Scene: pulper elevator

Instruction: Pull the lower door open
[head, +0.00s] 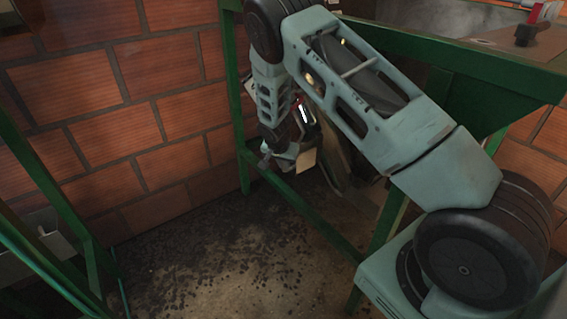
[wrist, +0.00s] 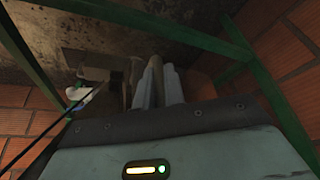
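My gripper (head: 283,160) hangs low inside the green metal frame in the head view, in front of the brick wall. In the wrist view its pale grey fingers (wrist: 157,68) stand close together, with a narrow brown strip between or behind them. I cannot tell whether they hold anything. I cannot make out the lower door for certain. A small tan piece (head: 306,160) shows beside the gripper in the head view. My arm covers much of the machine behind it.
A green frame bar (head: 318,218) runs low past the gripper. A brick wall (head: 110,110) stands at the left and back. Another green frame (head: 50,200) stands at the left. The dirty floor (head: 215,260) between is open, scattered with dark bits.

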